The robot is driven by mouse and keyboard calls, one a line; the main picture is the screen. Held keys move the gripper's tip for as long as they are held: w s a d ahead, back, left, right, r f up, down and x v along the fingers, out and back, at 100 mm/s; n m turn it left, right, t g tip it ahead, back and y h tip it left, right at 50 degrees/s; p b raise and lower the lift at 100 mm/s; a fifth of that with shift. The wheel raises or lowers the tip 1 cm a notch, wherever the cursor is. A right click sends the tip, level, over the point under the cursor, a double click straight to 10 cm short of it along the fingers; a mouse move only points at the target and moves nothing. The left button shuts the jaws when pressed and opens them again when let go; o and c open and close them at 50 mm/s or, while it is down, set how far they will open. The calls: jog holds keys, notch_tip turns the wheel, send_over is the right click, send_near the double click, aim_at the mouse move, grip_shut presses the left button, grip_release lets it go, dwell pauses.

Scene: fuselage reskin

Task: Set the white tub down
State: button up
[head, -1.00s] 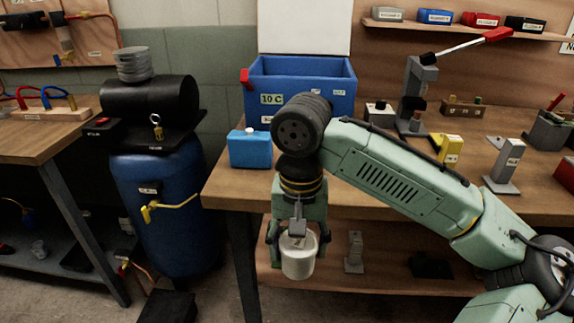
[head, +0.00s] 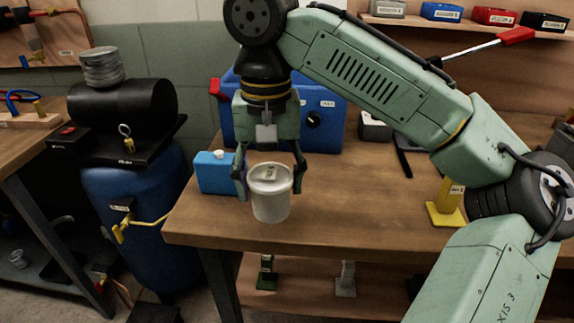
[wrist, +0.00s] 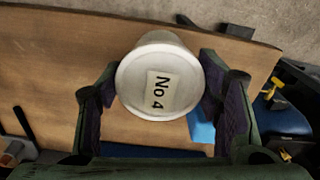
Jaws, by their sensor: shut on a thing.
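The white tub (head: 271,203) is upright between the fingers of my gripper (head: 270,180), over the front left part of the wooden bench (head: 350,222). In the wrist view the tub (wrist: 160,52) shows its round lid with a "No 4" label, with a dark finger on each side of my gripper (wrist: 162,90). My gripper is shut on the tub. I cannot tell whether the tub's base touches the bench top or hangs just above it.
A blue can (head: 213,172) stands close to the left of the tub. A large blue bin (head: 328,118) is behind my gripper. A yellow stand (head: 446,208) is to the right, with bare bench between. A blue tank (head: 135,200) stands left of the bench.

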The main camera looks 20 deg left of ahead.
jog(key=w+f+p, duration=0.1)
jog(key=w, duration=0.2)
jog(key=w+f, duration=0.1)
jog(key=w, duration=0.2)
jog(key=w+f+p, duration=0.1)
jog(key=w, duration=0.2)
jog(key=shift+w+f+p, duration=0.3)
jog(key=shift+w+f, duration=0.05)
jog(key=shift+w, duration=0.05)
jog(key=shift+a+f, duration=0.1)
jog(key=shift+f, duration=0.3)
jog(key=shift+f, duration=0.1)
jog(key=o, duration=1.3)
notch_tip(320, 180, up, 12)
jog(key=shift+r, duration=0.15)
